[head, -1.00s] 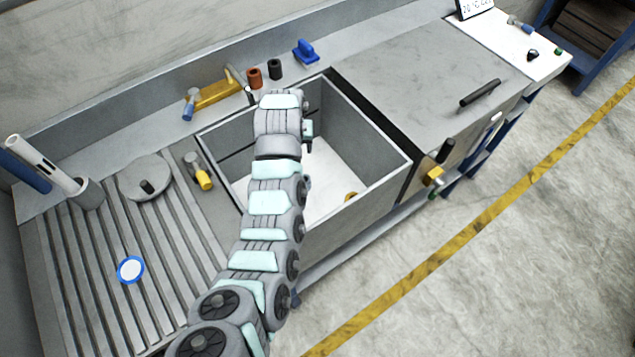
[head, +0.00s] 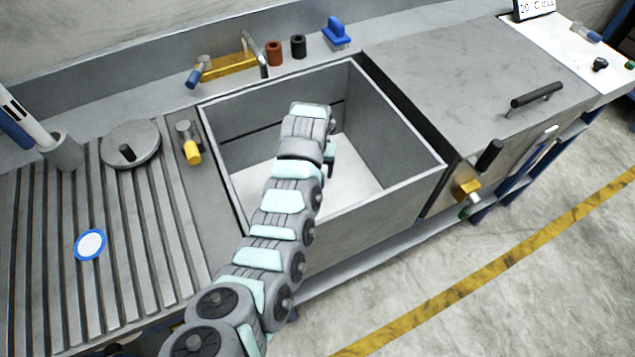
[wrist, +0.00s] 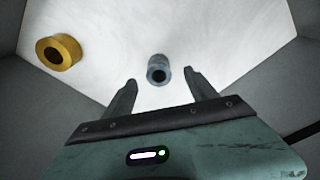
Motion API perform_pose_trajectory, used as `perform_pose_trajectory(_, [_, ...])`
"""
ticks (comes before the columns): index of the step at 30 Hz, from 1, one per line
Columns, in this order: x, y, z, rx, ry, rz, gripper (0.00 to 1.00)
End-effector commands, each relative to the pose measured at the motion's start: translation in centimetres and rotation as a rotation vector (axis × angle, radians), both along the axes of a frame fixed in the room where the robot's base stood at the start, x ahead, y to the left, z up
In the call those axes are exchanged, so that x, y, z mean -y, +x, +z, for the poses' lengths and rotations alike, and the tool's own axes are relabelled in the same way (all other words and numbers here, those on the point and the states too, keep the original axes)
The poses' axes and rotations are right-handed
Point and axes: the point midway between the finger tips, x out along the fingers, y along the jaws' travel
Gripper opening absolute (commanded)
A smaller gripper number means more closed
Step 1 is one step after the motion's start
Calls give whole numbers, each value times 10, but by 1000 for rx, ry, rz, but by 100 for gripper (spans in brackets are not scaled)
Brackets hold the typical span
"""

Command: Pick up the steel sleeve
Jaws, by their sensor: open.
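The steel sleeve (wrist: 157,68) is a small grey-blue hollow cylinder on the pale sink floor in the wrist view, its dark bore facing the camera. My gripper (wrist: 161,80) is open, its two dark fingers pointing toward the sleeve, one to each side of it in the picture. The sleeve shows just beyond the fingertips, with no visible contact. In the head view my gripper's end is down inside the sink and mostly hidden behind my arm. The sleeve is hidden there.
A brass-coloured sleeve (wrist: 58,52) lies left of the steel one. The sink's walls (head: 403,187) enclose the space. Brown (head: 274,53) and black (head: 298,46) cylinders and a blue brush (head: 336,34) stand on the back ledge. A ribbed drainboard (head: 60,300) is at left.

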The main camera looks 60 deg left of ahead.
Motion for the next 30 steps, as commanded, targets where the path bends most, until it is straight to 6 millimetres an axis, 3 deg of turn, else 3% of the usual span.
perform_pose_trajectory(18, [-8,8,-52,1,3,-2,67])
perform_pose_trajectory(30, [-9,9,-59,2,3,-1,67])
